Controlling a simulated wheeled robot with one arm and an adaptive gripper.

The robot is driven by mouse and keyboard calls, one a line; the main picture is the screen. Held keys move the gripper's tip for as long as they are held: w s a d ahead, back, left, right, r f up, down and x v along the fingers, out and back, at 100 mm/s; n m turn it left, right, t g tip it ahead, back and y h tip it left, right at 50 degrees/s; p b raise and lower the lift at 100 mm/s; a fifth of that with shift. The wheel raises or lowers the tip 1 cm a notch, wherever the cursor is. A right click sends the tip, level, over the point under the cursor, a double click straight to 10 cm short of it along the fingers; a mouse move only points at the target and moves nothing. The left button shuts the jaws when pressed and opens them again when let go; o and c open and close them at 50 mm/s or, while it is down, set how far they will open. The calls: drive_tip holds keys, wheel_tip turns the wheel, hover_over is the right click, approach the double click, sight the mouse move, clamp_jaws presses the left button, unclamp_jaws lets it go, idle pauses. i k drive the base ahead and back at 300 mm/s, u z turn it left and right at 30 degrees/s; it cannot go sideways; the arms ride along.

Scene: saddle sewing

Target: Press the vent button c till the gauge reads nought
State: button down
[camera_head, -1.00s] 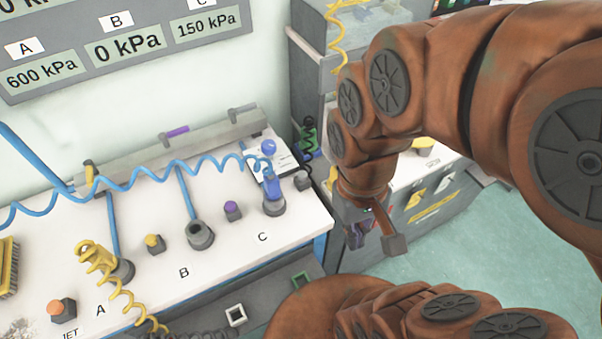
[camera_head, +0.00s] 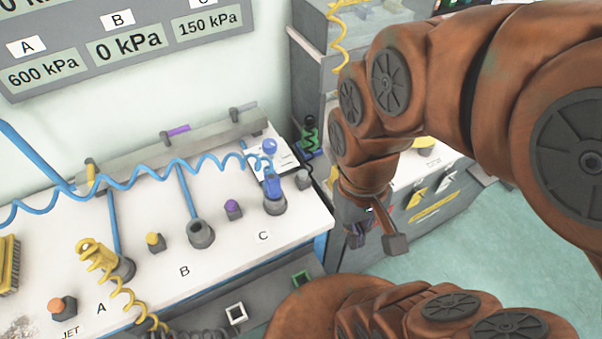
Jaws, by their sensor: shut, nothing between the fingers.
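The C station has a dark socket (camera_head: 275,206) with a blue coiled-hose fitting (camera_head: 271,184) standing in it. My gripper (camera_head: 357,237) is shut and empty, right of the bench corner and apart from the button. Its fingertips are small, dark and partly hidden.
A purple button (camera_head: 233,209), a yellow button (camera_head: 155,242) and an orange button (camera_head: 62,307) stand on the bench (camera_head: 225,260). Gauges A (camera_head: 45,74) and B (camera_head: 127,45) read 600 and 0 kPa. A grey cabinet stands behind my arm. The blue hose hangs across the bench.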

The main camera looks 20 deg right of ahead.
sight(302, 174)
drive_tip(key=z, duration=1.5)
drive_tip(key=k, duration=1.25)
drive_tip(key=u, duration=1.8)
drive_tip(key=i, duration=0.5)
